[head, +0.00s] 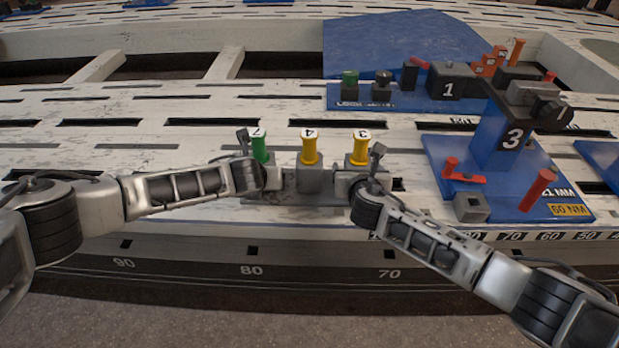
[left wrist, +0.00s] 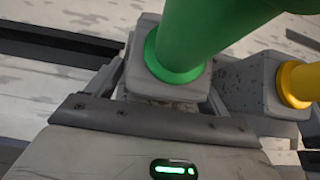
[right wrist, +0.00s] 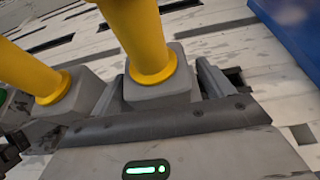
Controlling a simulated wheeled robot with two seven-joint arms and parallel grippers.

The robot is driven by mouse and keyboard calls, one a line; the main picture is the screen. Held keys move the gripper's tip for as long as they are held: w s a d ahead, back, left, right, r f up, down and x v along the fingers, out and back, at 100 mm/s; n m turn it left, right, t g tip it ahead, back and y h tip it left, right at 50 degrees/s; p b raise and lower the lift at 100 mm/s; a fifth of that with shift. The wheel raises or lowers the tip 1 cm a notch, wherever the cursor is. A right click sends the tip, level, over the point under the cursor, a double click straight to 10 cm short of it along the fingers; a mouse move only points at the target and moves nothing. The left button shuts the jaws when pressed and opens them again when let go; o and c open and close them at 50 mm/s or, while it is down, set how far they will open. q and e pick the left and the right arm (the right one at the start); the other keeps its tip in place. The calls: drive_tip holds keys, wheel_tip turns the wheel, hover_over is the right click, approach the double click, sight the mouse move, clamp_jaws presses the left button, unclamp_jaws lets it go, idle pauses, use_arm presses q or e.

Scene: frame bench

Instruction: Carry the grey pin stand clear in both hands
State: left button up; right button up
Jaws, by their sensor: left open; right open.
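The grey pin stand (head: 311,179) sits on the slatted bench near its front edge. It has three grey blocks in a row. A green pin (head: 260,149) marked 7 stands in the left block, a yellow pin (head: 309,150) marked 4 in the middle, and a yellow pin (head: 358,150) marked 3 in the right. My left gripper (head: 257,167) is open with its fingers on either side of the left block (left wrist: 165,88). My right gripper (head: 361,170) is open with its fingers on either side of the right block (right wrist: 160,90). The stand's base is partly hidden by the grippers.
A blue fixture marked 3 (head: 490,140) stands to the right of the stand. A blue plate (head: 400,100) with several blocks, one marked 1, lies behind it. A small grey block (head: 471,207) is at the right front. The bench left of the stand is clear.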

use_arm(q)
clamp_jaws()
use_arm(e)
clamp_jaws()
